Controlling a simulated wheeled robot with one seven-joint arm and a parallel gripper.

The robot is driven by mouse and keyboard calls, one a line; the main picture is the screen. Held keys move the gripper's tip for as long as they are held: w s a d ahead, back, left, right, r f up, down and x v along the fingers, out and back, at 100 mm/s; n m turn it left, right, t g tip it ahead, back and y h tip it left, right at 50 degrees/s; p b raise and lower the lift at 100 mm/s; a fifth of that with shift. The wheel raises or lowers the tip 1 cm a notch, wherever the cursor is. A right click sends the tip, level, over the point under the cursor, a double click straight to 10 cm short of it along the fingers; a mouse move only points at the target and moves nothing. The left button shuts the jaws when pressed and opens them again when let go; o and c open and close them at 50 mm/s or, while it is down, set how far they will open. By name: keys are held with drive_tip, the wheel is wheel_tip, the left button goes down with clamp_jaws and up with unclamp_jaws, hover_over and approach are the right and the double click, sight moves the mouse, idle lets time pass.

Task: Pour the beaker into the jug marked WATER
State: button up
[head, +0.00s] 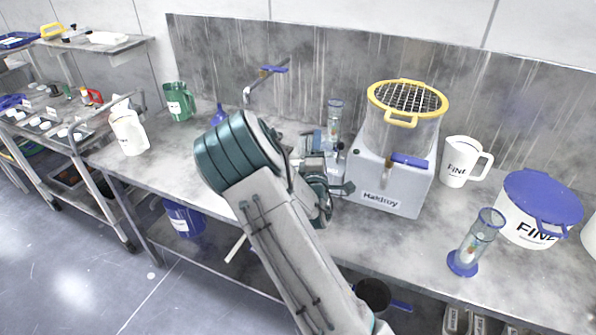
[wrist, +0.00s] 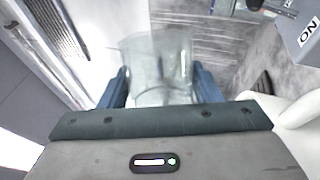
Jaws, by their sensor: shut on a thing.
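My gripper (wrist: 158,88) is shut on a clear glass beaker (wrist: 157,62), which shows between the two blue fingers in the wrist view. I cannot tell its contents. In the head view my arm and wrist largely hide the gripper and the beaker, left of the grey machine. A white jug (head: 130,135) with a small label stands at the left end of the bench, and a green jug (head: 180,100) with a label stands behind it. I cannot read either label. Another white jug (head: 460,160), at the right, is marked FINE. No label reads WATER clearly.
The grey machine (head: 388,185) with a yellow-rimmed grille stands on the bench (head: 410,250). A clear cylinder (head: 335,115) stands behind my gripper; another with a blue base (head: 472,245) is at right. A blue-lidded tub (head: 535,205) is beyond it. Bare bench lies left of my arm.

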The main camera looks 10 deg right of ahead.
drive_tip(key=shift+w+a+f+n+y+b, duration=0.1)
drive_tip(key=shift+a+f+n+y+b, duration=0.15)
drive_tip(key=shift+n, duration=0.5)
drive_tip(key=shift+w+a+f+n+y+b, duration=0.1)
drive_tip(key=shift+a+f+n+y+b, duration=0.15)
drive_tip(key=shift+n, duration=0.45)
drive_tip(key=shift+w+a+f+n+y+b, duration=0.1)
drive_tip(key=shift+a+f+n+y, duration=0.2)
drive_tip(key=shift+n, duration=0.45)
idle(0.5)
drive_tip(key=shift+a+r+n, duration=0.1)
drive_tip(key=shift+n, duration=0.6)
